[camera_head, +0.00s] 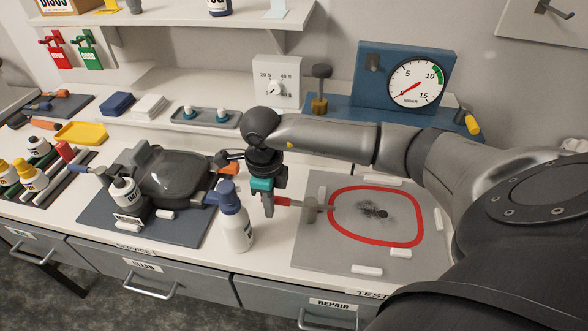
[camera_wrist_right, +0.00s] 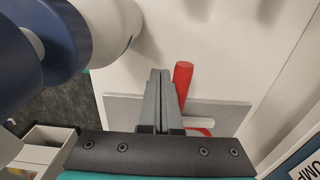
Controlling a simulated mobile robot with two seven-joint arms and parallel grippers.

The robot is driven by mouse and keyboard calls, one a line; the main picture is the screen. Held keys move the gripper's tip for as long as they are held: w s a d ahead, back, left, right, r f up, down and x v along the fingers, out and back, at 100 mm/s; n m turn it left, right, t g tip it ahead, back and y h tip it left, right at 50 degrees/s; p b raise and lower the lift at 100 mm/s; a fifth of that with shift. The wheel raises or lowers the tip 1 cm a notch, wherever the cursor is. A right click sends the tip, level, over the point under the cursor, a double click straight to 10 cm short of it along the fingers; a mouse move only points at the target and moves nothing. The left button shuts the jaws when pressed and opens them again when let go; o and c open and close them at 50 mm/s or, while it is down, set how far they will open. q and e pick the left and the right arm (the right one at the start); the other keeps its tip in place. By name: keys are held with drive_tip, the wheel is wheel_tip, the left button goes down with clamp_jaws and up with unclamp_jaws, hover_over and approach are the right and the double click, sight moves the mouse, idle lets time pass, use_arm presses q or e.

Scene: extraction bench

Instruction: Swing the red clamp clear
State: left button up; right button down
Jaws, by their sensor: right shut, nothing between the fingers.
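A red clamp handle (camera_head: 290,202) reaches from beside my right gripper to a grey clamp body (camera_head: 312,208) at the left edge of the grey test plate (camera_head: 322,252). My right gripper (camera_head: 268,208) points down, shut and empty, just left of the handle. In the right wrist view its closed fingers (camera_wrist_right: 160,72) lie close beside the red handle (camera_wrist_right: 183,80), on the handle's left. I cannot tell whether they touch it. The plate carries a red ring (camera_head: 333,226) around a dark smudge. My left gripper is not in view.
A white spray bottle (camera_head: 236,225) with a blue top stands close left of my right gripper; the bottle (camera_wrist_right: 110,35) also looms in the wrist view. The service mat (camera_head: 190,237) holds a dark device (camera_head: 175,180). A blue gauge panel (camera_head: 372,75) stands behind my right arm.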

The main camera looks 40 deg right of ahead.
drive_tip(key=shift+w+d+b, duration=0.9)
drive_tip(key=shift+w+d, duration=0.2)
drive_tip(key=shift+w, duration=0.15)
drive_tip(key=shift+w+d+b, duration=0.45)
drive_tip(key=shift+d+b, duration=0.05)
drive_tip(key=shift+d, duration=0.35)
drive_tip(key=shift+w+d+b, duration=0.2)
drive_tip(key=shift+d+b, duration=0.1)
drive_tip(key=shift+d, duration=0.45)
drive_tip(key=shift+w+d+b, duration=0.15)
drive_tip(key=shift+d+b, duration=0.15)
drive_tip(key=shift+d, duration=0.4)
drive_tip(key=shift+s+d, duration=0.1)
drive_tip(key=shift+d, duration=1.25)
drive_tip(key=shift+r, duration=0.1)
wheel_tip(320, 180, up, 8)
drive_tip(key=p, duration=0.6)
drive_tip(key=shift+s+a, duration=0.35)
drive_tip(key=shift+a, duration=0.1)
